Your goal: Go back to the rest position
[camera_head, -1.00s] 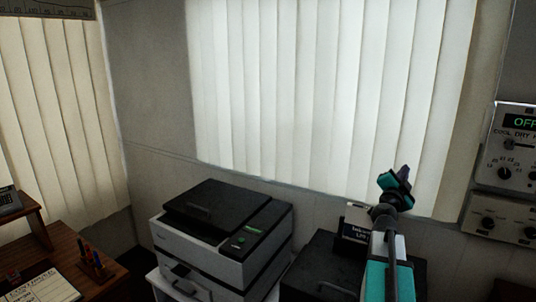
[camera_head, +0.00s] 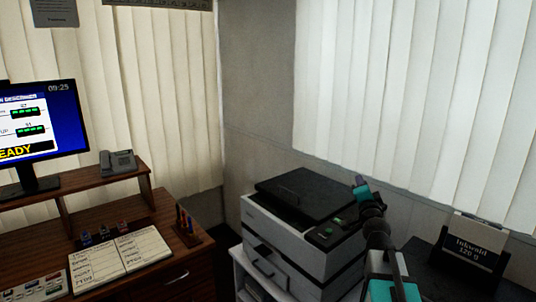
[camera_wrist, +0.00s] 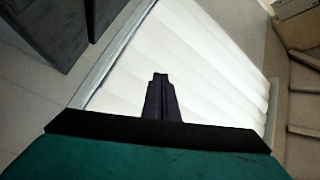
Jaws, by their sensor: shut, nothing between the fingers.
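My gripper (camera_wrist: 160,98) shows in the wrist view as two dark fingers pressed together, shut and empty, against the bright window blinds. In the head view my arm (camera_head: 378,235) rises from the lower right, and its teal-tipped end (camera_head: 362,187) stands in front of the right side of the printer. The fingertips are too small to make out there. The arm appears to touch nothing, though its gap to the printer cannot be told.
A grey printer (camera_head: 290,245) with a black lid stands on a white stand. A dark cabinet bears a paper packet (camera_head: 470,245) at right. A wooden desk (camera_head: 180,262) at left holds a monitor (camera_head: 40,125), a phone (camera_head: 118,163), an open notebook (camera_head: 120,255) and a pen holder (camera_head: 187,228).

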